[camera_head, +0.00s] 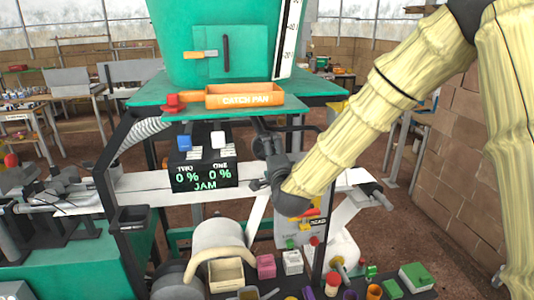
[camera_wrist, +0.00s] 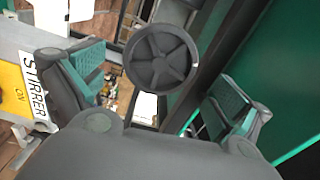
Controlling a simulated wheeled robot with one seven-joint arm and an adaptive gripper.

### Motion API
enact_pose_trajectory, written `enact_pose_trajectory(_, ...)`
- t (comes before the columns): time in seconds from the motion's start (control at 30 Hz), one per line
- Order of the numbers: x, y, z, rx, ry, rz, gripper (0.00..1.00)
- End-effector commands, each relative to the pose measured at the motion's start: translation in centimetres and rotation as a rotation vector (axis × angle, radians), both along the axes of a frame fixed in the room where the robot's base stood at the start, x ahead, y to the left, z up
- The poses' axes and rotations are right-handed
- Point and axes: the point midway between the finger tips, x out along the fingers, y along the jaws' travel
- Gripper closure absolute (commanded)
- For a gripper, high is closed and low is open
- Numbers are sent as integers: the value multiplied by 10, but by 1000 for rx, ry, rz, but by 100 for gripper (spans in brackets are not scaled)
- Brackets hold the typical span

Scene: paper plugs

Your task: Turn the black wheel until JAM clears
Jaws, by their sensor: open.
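The black wheel (camera_wrist: 161,59) is a round, spoked disc in the wrist view, ahead of my gripper and between its two fingers. My gripper (camera_wrist: 160,92) is open, with one grey-and-green finger on each side of the wheel. I cannot tell whether either finger touches it. In the head view my gripper (camera_head: 266,158) is at the end of the arm, just right of the display, and it hides most of the wheel. The black display (camera_head: 203,175) reads TWO 0 %, ONE 0 % and JAM in green.
An orange CATCH PAN (camera_head: 244,96) sits on the green shelf above my gripper. A white and yellow STIRRER label (camera_wrist: 36,84) is at the left in the wrist view. Below stand a wooden box (camera_head: 226,274), pink and white blocks and several small coloured items. A brick wall (camera_head: 446,165) rises at right.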

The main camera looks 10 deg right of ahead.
Motion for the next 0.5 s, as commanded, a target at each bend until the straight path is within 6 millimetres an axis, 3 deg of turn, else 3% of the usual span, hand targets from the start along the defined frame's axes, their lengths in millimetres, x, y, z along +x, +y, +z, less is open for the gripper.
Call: enact_pose_trajectory(0.5,0,-1,-4,371,11,-2,0)
